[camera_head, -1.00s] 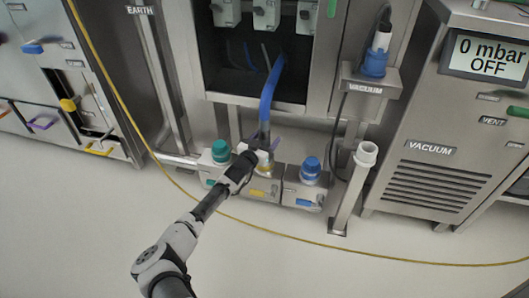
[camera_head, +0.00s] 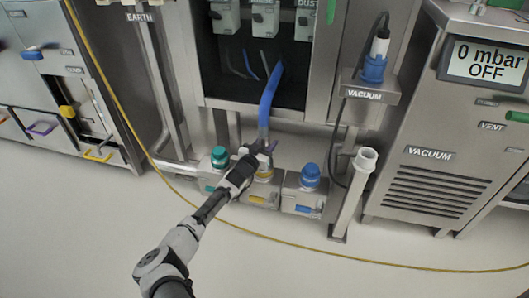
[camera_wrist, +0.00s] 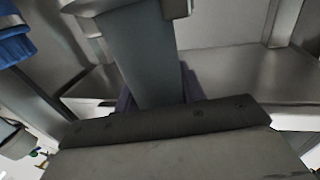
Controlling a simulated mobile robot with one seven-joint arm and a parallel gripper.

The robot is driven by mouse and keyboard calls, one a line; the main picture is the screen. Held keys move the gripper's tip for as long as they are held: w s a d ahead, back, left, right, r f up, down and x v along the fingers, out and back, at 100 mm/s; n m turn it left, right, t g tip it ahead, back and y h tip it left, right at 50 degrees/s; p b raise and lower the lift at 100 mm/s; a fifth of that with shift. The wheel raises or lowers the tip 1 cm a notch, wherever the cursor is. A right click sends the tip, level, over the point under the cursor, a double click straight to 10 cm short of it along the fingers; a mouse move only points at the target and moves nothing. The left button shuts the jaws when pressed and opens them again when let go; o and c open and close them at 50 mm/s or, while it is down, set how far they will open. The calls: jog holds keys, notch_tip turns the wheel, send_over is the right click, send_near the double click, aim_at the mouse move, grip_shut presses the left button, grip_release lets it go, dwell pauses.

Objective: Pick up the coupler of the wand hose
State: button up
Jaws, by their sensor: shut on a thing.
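A thick blue hose (camera_head: 269,105) hangs out of the open cabinet bay down to the middle floor box with the yellow mark. The wand hose coupler, at its lower end, is largely hidden behind my gripper (camera_head: 264,151). My gripper reaches in from the lower left, and its purple fingers are shut around this end, just above the box. In the wrist view a smooth grey-green upright piece (camera_wrist: 145,60) stands between the purple fingers (camera_wrist: 158,97). I cannot tell there where hose and coupler meet.
A box with a green cap (camera_head: 220,158) stands left of the middle box (camera_head: 261,194), one with a blue cap (camera_head: 310,177) right of it. A white pipe (camera_head: 352,195) stands farther right, before the vacuum unit (camera_head: 430,190). A yellow cable (camera_head: 300,256) crosses the otherwise clear floor.

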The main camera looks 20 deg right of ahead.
notch_tip(320, 180, up, 10)
jog(key=p, duration=0.3)
dwell(0.4)
